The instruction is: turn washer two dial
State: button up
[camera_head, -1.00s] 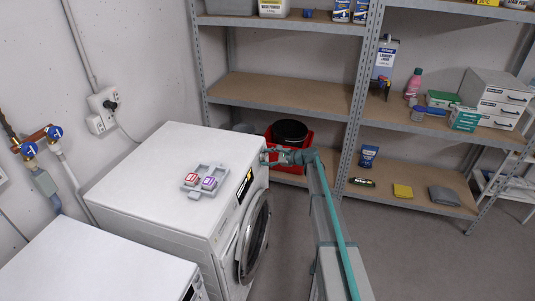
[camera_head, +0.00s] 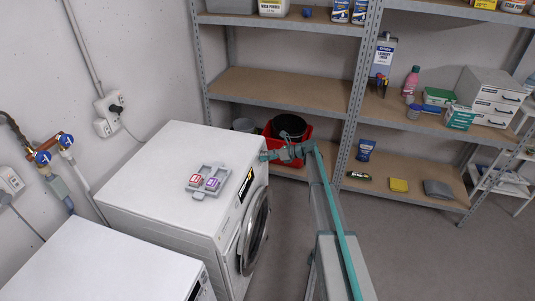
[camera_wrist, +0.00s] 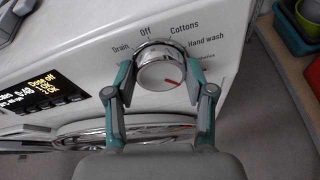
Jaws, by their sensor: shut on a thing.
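The far white washer (camera_head: 180,165) has a round door (camera_head: 254,230) and a front panel. Its silver dial (camera_wrist: 160,76) shows in the wrist view, with labels Drain, Off, Cottons and Hand wash around it. The dial's red mark points to the lower right, below Hand wash. My gripper (camera_wrist: 159,82) is shut on the dial, one teal-and-grey finger on each side. In the head view my gripper (camera_head: 268,156) is at the far end of the washer's panel; the dial is hidden there. A lit display (camera_wrist: 46,92) is left of the dial.
A grey tray (camera_head: 222,190) with a red and a purple tag lies on the washer top. A second white machine (camera_head: 110,265) stands nearer. A red tub (camera_head: 272,143) sits on the lower shelf behind my gripper. The floor at right is open.

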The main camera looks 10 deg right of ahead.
jog(key=shift+m, duration=0.4)
jog(key=o, duration=1.2)
jog(key=shift+c, duration=0.2)
jog(key=v, duration=1.2)
jog(key=shift+w, duration=0.1)
